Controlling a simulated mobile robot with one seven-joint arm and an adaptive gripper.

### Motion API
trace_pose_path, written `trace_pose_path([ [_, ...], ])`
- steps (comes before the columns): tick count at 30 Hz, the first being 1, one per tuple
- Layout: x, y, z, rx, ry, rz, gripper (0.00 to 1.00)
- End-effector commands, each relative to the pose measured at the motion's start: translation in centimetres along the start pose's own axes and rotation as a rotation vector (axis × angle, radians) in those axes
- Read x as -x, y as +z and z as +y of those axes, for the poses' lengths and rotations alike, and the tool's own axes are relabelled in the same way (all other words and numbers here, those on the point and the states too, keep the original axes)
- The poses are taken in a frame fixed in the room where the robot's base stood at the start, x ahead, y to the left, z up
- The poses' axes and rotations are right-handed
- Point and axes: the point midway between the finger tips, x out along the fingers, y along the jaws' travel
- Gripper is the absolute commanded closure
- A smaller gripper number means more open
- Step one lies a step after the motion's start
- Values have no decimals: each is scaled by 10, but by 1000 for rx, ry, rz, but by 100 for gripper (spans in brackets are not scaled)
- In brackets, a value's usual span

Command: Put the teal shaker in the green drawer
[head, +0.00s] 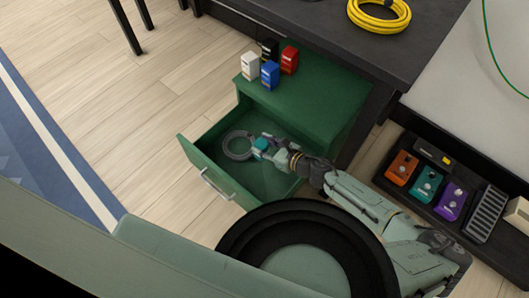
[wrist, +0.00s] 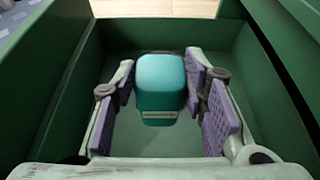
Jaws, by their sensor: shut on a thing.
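The teal shaker (wrist: 160,84) sits between the purple-padded fingers of my gripper (wrist: 160,95), which is shut on it. In the head view the shaker (head: 260,146) shows as a small teal shape at the tip of my gripper (head: 266,145), over the open green drawer (head: 194,160). The drawer is pulled out from its green cabinet. In the wrist view the drawer walls (wrist: 62,80) rise around the gripper and the floor lies beneath. I cannot tell whether the shaker touches the floor.
White (head: 249,66), black (head: 269,48), red (head: 289,60) and blue (head: 270,75) shakers stand on the green cabinet top (head: 320,100). A pedal board (head: 440,205) is at right.

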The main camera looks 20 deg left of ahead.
Motion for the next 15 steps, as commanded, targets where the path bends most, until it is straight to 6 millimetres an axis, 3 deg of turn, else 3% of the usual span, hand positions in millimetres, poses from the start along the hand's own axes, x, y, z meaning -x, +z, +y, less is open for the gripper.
trace_pose_path([
  [4, -12, -29, 1, -4, 0, 0, 91],
  [15, -30, -71, 1, -5, -1, 0, 91],
])
